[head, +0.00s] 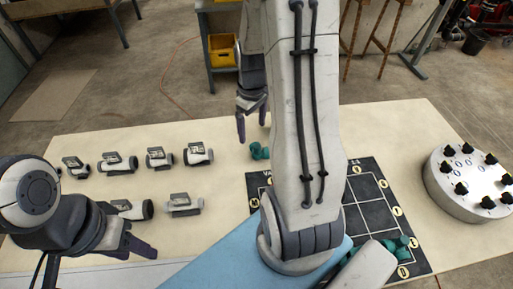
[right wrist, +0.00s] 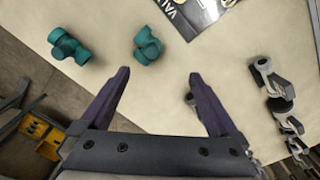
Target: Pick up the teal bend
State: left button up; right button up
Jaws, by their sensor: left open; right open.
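The teal bend (right wrist: 148,46) lies on the cream table, past my right gripper's fingertips in the right wrist view. A teal piece that seems to be the same bend (head: 259,152) shows beside my right arm in the head view. My right gripper (head: 251,122) is open and empty above the table's far edge; its two purple fingers spread apart in the right wrist view (right wrist: 165,85). A second teal fitting (right wrist: 69,46), tee-like, lies to the left of the bend in the right wrist view. My left gripper (head: 138,240) is open and empty at the front left.
Several grey-white valve fittings (head: 120,163) stand in rows on the left of the table (head: 225,230). A black marked board (head: 365,213) has teal pieces (head: 398,244) at its near right. A round grey unit with black knobs (head: 465,180) stands at the right.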

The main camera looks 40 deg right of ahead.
aim_at(258, 144)
jog(key=shift+s+d+f, duration=0.15)
jog(key=shift+d+f, duration=0.3)
jog(key=shift+d, duration=0.1)
jog(key=shift+s+d+f, duration=0.15)
jog(key=shift+d+f, duration=0.3)
jog(key=shift+d, duration=0.1)
notch_tip(258, 144, down, 4)
jog(key=shift+r, duration=0.2)
jog(key=shift+w+f+p, duration=0.15)
jog(key=shift+f+p, duration=0.05)
jog(key=shift+f, duration=1.3)
jog(key=shift+w+f+p, duration=0.1)
jog(key=shift+f+p, duration=0.1)
jog(key=shift+f, duration=1.25)
jog(key=c, duration=1.3)
jog(key=shift+r, duration=0.1)
jog(key=shift+c, duration=0.2)
